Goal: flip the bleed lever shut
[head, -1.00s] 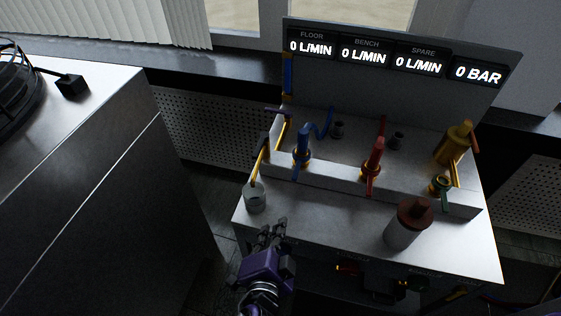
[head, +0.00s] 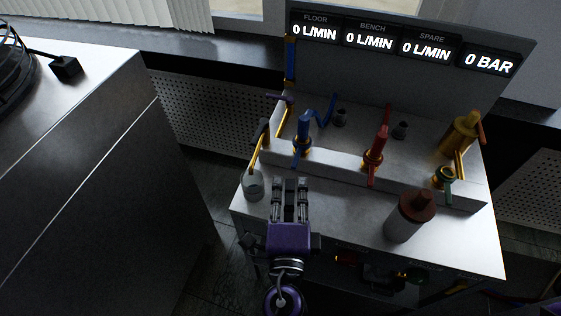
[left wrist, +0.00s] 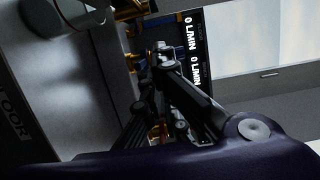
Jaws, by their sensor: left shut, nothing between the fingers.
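No label marks the bleed lever. A dark lever (head: 262,130) sits at the bench's left end, above a brass tube that runs down into a clear glass cup (head: 253,184). My left gripper (head: 291,183) is shut and empty above the bench front, right of the cup and apart from the levers. Its fingers also show in the left wrist view (left wrist: 160,50). My right gripper is out of view.
A bottle with a brown cap (head: 403,221) stands at the bench's front right. A display panel (head: 400,42) at the back reads 0 L/MIN and 0 BAR. A grey cabinet (head: 80,160) is on the left, with a floor gap between it and the bench.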

